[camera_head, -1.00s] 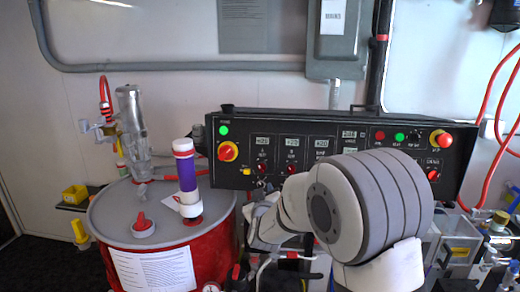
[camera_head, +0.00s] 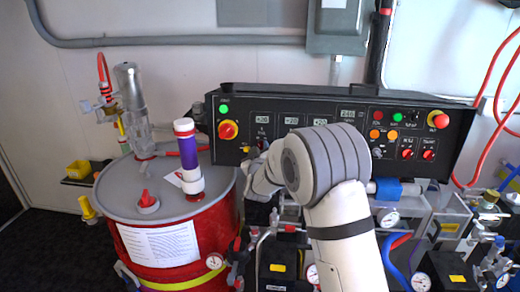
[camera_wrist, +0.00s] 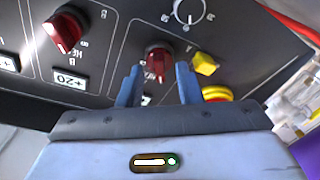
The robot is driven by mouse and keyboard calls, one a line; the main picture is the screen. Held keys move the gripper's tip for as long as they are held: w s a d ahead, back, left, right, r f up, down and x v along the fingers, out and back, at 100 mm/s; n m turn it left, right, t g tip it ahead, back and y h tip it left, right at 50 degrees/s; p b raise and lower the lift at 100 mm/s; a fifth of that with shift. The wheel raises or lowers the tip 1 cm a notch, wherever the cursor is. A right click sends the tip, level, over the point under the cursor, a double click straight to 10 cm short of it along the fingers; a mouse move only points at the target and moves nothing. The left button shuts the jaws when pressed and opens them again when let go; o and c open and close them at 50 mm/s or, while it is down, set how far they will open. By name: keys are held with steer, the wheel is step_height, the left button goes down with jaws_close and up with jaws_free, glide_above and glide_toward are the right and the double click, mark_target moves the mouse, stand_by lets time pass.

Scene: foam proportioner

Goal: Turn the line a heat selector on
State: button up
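The line A heat selector (camera_wrist: 158,62) is a dark red knob on the black control panel (camera_head: 225,158). In the wrist view it sits between the two fingers of my gripper (camera_wrist: 158,74), near the letter A. The fingers are open, one on each side of the knob; I cannot tell whether they touch it. Which way its pointer stands is unclear. A second red heat selector (camera_wrist: 65,30) is tilted at the upper left of the wrist view, near a +20 display (camera_wrist: 71,79). In the head view my arm hides most of my gripper and the selector.
A yellow knob (camera_wrist: 205,63) and a red-and-yellow rotary switch (camera_wrist: 217,94) sit close to the right finger in the wrist view. A red drum (camera_head: 135,262) with a purple-and-white cylinder (camera_head: 188,155) stands below left of the panel. Gauges and hoses crowd the lower right.

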steer(key=shift+c, duration=0.5)
jaws_close()
steer(key=shift+f+b, duration=0.15)
steer(key=shift+b, duration=0.25)
steer(key=m+h+b, duration=0.1)
steer(key=m+b, duration=0.3)
steer(key=b, duration=0.1)
steer(key=m+h+b, duration=0.1)
steer(key=m+b, duration=0.4)
steer(key=shift+a, duration=0.1)
steer(key=shift+m+h+b, duration=0.8)
steer(key=shift+m+h, duration=0.1)
steer(key=shift+m, duration=1.8)
